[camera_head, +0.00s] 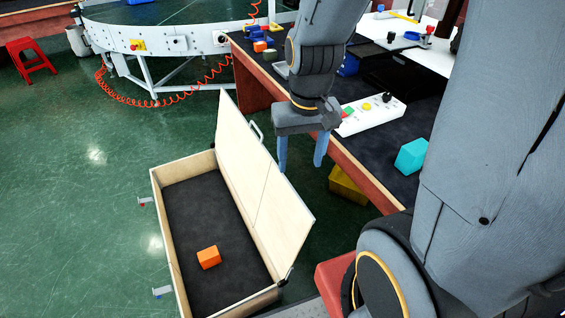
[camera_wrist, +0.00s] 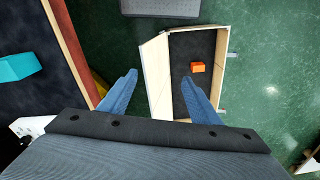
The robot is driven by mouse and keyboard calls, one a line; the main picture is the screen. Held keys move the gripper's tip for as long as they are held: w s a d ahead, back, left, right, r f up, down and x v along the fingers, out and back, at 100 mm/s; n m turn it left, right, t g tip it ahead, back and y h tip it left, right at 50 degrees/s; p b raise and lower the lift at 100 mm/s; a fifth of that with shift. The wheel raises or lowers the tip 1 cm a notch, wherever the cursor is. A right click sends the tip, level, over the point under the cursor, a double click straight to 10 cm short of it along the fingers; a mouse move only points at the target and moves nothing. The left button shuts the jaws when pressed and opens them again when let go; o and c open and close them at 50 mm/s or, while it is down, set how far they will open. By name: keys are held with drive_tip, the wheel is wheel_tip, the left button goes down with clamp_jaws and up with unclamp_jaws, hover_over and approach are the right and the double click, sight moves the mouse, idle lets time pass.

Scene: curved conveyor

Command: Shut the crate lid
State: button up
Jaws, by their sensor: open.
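The crate (camera_head: 167,232) stands on the floor with a light wood rim and a dark lining. Its wooden lid (camera_head: 258,182) is hinged on the right side and stands up, leaning outward a little, so the crate is open. A handle (camera_head: 256,131) shows on the lid's outer side. An orange block (camera_head: 208,257) lies inside on the dark bottom. My gripper (camera_head: 301,163) has two blue fingers apart and empty, above and to the right of the lid. In the wrist view the fingers (camera_wrist: 160,90) are spread, with the lid (camera_wrist: 157,76) seen between them.
A dark-topped table (camera_head: 380,148) with a red-brown edge stands right of the crate, bearing a white button panel (camera_head: 366,114) and a cyan block (camera_head: 411,156). A yellow box (camera_head: 348,184) is under its edge. A round conveyor (camera_head: 180,28) stands behind. Floor left of the crate is clear.

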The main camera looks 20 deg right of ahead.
drive_tip(key=w+d+f+m+b, duration=0.1)
drive_tip(key=w+d+f+m, duration=0.1)
drive_tip(key=f, duration=0.1)
drive_tip(key=w+d+f+m+g+y+b, duration=0.1)
drive_tip(key=w+d+f+m, duration=0.1)
drive_tip(key=f, duration=0.1)
drive_tip(key=w+d+f+m+y+b, duration=0.1)
drive_tip(key=w+d+f+m, duration=0.1)
drive_tip(key=d+f+m, duration=0.1)
drive_tip(key=shift+w+f+g, duration=0.2)
drive_tip(key=shift+f+g, duration=0.1)
drive_tip(key=shift+g, duration=0.1)
clamp_jaws()
drive_tip(key=w+d+f+m+y+b, duration=0.3)
drive_tip(key=w+d+f+m+y, duration=0.15)
drive_tip(key=d+f+m, duration=0.65)
drive_tip(key=s+a+f+n+p, duration=0.1)
drive_tip(key=a+f+n+p, duration=0.1)
drive_tip(key=a+f, duration=0.8)
drive_tip(key=shift+n+h+p, duration=0.4)
drive_tip(key=shift+h+p, duration=0.05)
drive_tip(key=shift+p, duration=0.15)
drive_tip(key=shift+s, duration=0.1)
